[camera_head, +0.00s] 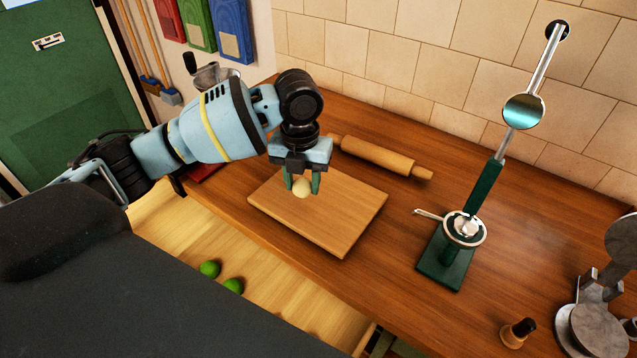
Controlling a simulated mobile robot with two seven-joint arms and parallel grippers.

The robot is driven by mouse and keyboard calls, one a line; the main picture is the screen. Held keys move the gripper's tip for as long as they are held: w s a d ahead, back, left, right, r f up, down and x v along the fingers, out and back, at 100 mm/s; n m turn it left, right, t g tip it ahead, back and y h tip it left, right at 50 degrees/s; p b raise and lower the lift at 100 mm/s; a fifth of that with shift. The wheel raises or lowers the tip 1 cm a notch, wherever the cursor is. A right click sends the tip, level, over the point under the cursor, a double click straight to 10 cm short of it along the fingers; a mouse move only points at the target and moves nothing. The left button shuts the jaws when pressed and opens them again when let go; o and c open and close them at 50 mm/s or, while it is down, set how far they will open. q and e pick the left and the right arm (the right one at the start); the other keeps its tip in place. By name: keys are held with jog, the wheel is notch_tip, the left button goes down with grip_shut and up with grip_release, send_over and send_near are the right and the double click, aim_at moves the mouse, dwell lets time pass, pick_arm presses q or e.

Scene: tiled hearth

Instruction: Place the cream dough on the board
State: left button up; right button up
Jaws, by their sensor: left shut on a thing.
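The cream dough (302,188) is a small pale ball between the green fingertips of my left gripper (302,184). The gripper points down and is shut on the dough over the back left part of the wooden board (335,222). I cannot tell whether the dough touches the board or is slightly above it. The board lies flat on the wooden counter, with its right and front parts bare. My right gripper is not in view.
A rolling pin (380,157) lies behind the board. A green press with a metal lever (452,245) stands to the right. A metal device (597,320) and a small dark-topped object (517,333) stand at the front right. Green balls (209,268) lie below the counter's front edge.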

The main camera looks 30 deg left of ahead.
pick_arm(q)
jog(key=shift+w+d+f, duration=0.1)
jog(key=shift+w+d, duration=0.2)
jog(key=shift+w, duration=0.55)
jog(key=shift+w+d+f, duration=0.1)
jog(key=shift+w+d, duration=0.2)
jog(key=shift+w, duration=0.5)
jog(key=shift+w+d, duration=0.1)
jog(key=shift+w, duration=0.2)
jog(key=shift+w+f, duration=0.1)
jog(key=shift+f, duration=1.65)
jog(key=shift+f, duration=0.2)
jog(key=o, duration=0.9)
jog(key=shift+o, duration=0.2)
